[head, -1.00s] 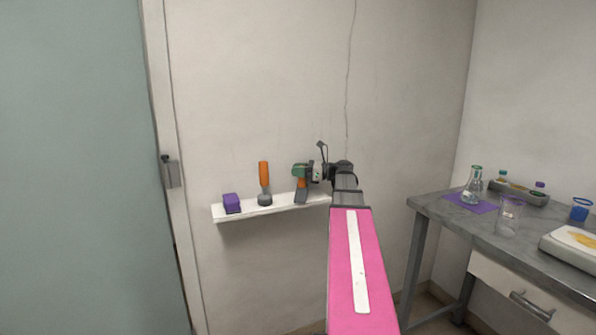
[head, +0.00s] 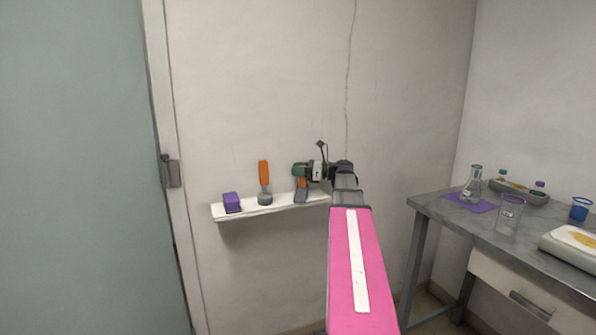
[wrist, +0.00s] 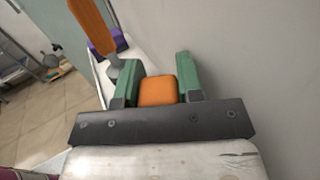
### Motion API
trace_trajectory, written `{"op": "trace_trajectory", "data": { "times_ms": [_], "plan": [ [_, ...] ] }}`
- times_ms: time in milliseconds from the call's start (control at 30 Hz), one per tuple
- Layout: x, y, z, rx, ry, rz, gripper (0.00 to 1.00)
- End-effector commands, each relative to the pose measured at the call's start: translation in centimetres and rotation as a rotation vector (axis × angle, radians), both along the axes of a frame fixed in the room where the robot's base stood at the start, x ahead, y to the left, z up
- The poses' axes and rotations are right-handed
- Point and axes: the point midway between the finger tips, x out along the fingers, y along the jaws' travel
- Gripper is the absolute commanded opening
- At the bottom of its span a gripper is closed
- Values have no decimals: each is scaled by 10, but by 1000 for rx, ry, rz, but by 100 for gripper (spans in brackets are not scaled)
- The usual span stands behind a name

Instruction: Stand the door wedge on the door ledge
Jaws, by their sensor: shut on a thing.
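The door wedge, with an orange upper part and a dark grey foot (head: 301,197), is upright at the right part of the white door ledge (head: 283,203). My gripper (head: 300,172) has green fingers and is shut on the orange part, just above the ledge. In the wrist view the orange top of the wedge (wrist: 158,90) sits between both green fingers. The foot meets the ledge in the head picture, but I cannot tell whether it rests there or hovers slightly. The foot is hidden in the wrist view.
An orange-handled tool with a round grey base (head: 264,183) stands on the ledge left of the wedge. A purple block (head: 231,202) sits at the ledge's left end, near the door frame. A grey bench (head: 440,213) with glassware stands at the right.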

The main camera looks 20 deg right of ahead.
Motion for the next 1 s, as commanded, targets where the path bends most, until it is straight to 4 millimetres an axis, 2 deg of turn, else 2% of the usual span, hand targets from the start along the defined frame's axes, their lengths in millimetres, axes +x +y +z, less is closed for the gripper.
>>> {"op": "trace_trajectory", "data": {
  "times_ms": [433,467,533,1000],
  "plan": [
    [0,0,-2,1,0,0,0],
    [0,0,-2,1,0,0,40],
    [0,0,-2,1,0,0,63],
    [3,-1,-2,0,0,-6,64]
  ]
}}
